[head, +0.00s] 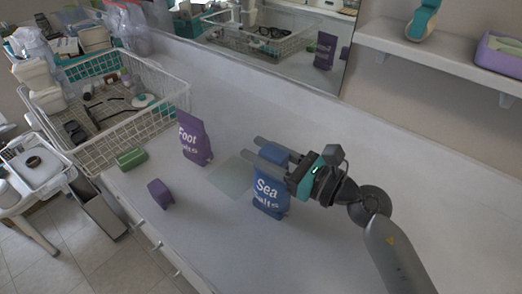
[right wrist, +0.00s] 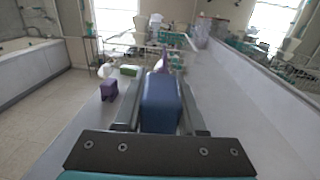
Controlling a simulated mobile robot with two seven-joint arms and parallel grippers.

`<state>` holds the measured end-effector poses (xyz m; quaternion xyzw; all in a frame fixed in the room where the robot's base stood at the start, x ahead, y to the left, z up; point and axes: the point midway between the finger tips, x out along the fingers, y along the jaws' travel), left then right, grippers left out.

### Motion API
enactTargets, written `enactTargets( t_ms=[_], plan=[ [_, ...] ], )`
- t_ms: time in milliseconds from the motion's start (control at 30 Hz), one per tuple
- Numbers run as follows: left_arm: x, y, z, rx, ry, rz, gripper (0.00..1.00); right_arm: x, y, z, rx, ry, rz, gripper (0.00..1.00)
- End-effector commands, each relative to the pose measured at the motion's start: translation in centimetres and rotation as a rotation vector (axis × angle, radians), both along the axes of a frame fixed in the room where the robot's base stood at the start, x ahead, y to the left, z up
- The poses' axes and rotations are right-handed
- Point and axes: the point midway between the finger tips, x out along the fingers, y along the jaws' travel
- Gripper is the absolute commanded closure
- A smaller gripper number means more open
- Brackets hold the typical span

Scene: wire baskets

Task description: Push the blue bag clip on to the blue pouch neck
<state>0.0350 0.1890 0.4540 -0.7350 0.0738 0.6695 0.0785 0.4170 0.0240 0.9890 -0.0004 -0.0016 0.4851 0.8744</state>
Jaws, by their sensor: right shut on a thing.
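The blue pouch (head: 270,197), lettered "Sea Salts", stands upright on the white counter in the head view. The blue bag clip (head: 272,152) is at the top of the pouch, between the fingers of my right gripper (head: 268,155). In the right wrist view the blue clip (right wrist: 161,103) fills the space between the fingers, and my right gripper is shut on it. The fingers and clip partly hide the pouch neck, so I cannot tell how far the clip sits over it. My left gripper is not in view.
A purple pouch (head: 195,140) stands to the left beyond a pale green mat (head: 231,178). A purple clip (head: 160,193) and a green clip (head: 131,158) lie near the front edge. A white wire basket (head: 155,125) is at the left. The counter at the right is clear.

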Motion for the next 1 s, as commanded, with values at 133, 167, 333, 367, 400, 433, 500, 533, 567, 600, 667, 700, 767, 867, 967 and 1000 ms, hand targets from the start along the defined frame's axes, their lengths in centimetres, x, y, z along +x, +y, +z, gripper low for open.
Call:
enactTargets(
  t_ms=[133, 167, 333, 367, 400, 433, 500, 533, 567, 600, 667, 700, 767, 867, 967, 1000],
  plan=[
    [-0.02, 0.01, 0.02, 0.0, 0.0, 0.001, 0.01, -0.09, 0.0, -0.48, -0.008, 0.008, 0.002, 1.0],
    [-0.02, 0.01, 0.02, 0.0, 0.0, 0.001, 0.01, -0.09, 0.0, -0.5, -0.007, 0.009, 0.002, 1.0],
    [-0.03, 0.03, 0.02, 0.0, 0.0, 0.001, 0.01, -0.12, 0.01, -0.62, -0.009, 0.012, 0.002, 1.0],
    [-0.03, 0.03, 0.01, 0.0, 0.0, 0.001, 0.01, -0.13, 0.0, -0.64, -0.009, 0.012, 0.002, 1.0],
    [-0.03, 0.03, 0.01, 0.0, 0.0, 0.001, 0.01, -0.14, 0.0, -0.67, -0.01, 0.012, 0.002, 1.0],
    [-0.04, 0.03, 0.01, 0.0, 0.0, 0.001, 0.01, -0.14, 0.0, -0.69, -0.01, 0.012, 0.003, 0.6],
    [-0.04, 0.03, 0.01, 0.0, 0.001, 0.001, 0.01, -0.14, 0.0, -0.69, -0.01, 0.012, 0.003, 0.52],
    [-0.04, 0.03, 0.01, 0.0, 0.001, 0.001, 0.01, -0.13, 0.01, -0.65, -0.01, 0.012, 0.003, 0.48],
    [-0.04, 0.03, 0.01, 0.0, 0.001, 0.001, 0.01, -0.12, 0.01, -0.61, -0.009, 0.012, 0.003, 0.45],
    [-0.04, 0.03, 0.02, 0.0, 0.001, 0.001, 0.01, -0.11, 0.0, -0.56, -0.009, 0.01, 0.002, 0.41],
    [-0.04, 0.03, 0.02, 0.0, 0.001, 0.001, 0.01, -0.1, 0.01, -0.49, -0.007, 0.009, 0.002, 0.34],
    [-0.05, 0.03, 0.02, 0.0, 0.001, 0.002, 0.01, -0.09, 0.0, -0.46, -0.006, 0.009, 0.002, 0.29],
    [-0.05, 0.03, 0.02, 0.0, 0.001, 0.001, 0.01, -0.08, 0.0, -0.41, -0.006, 0.007, 0.002, 0.26],
    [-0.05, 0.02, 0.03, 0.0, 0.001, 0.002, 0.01, -0.07, 0.0, -0.35, -0.005, 0.007, 0.001, 0.26],
    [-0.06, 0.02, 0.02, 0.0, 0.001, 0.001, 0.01, -0.07, 0.01, -0.32, -0.005, 0.007, 0.001, 0.2],
    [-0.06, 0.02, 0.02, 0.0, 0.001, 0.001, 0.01, -0.07, 0.01, -0.31, -0.004, 0.006, 0.001, 0.16]
  ],
)
